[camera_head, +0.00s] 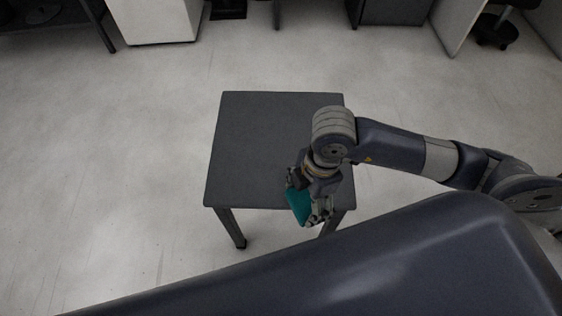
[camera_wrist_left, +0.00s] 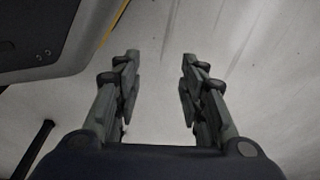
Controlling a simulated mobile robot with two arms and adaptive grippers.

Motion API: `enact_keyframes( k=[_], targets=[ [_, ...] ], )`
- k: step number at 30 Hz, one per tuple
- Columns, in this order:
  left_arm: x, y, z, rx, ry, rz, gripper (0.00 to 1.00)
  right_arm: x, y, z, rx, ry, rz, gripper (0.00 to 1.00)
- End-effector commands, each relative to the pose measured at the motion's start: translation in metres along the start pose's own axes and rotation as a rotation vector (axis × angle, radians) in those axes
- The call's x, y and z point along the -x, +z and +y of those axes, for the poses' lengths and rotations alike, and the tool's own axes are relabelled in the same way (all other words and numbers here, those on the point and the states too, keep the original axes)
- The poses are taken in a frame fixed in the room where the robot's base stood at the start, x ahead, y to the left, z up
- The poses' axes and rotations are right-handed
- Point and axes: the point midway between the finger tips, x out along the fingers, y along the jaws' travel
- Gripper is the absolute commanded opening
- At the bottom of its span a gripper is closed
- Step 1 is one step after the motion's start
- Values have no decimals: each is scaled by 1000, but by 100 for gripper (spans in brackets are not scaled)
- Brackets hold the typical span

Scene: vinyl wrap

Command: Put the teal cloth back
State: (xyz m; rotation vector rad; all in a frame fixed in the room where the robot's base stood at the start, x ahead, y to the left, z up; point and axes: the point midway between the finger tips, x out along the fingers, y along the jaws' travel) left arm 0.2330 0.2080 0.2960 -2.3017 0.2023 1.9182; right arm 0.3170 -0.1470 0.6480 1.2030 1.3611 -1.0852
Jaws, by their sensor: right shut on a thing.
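The teal cloth (camera_head: 299,206) shows in the head view at the near edge of a small dark table, partly hidden by my right gripper. My right gripper (camera_head: 316,212) is shut on the cloth and points downward at the table's near right corner. Whether the cloth touches the table cannot be told. My left gripper (camera_wrist_left: 158,75) shows only in the left wrist view. Its two fingers are wide apart with nothing between them, above bare floor.
The small dark table (camera_head: 265,140) has a clear top. Pale floor (camera_head: 120,160) lies open around it. White and grey cabinets (camera_head: 155,20) stand along the back, with a chair base (camera_head: 495,30) at the far right.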

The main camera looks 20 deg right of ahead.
Motion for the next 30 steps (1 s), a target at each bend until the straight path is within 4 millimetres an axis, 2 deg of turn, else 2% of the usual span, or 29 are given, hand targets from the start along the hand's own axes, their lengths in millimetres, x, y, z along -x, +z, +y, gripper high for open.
enact_keyframes(
  k=[1,6,16,21,25,27,30],
  targets=[
    [1,-1,0,0,0,1,38,0,0,13,-3,5,1,55],
    [4,-5,0,1,-1,3,38,-3,2,55,-3,4,0,55],
    [15,-19,-1,3,-2,15,38,-8,4,125,0,2,1,55],
    [20,-25,-2,3,-3,21,38,-10,5,143,3,1,1,55],
    [21,-27,-2,4,-4,22,38,-13,6,146,3,0,1,55],
    [20,-25,-2,4,-4,14,38,-21,6,146,3,-2,1,55],
    [31,-31,-2,5,-2,22,38,-36,9,146,2,-2,0,55]
  ],
)
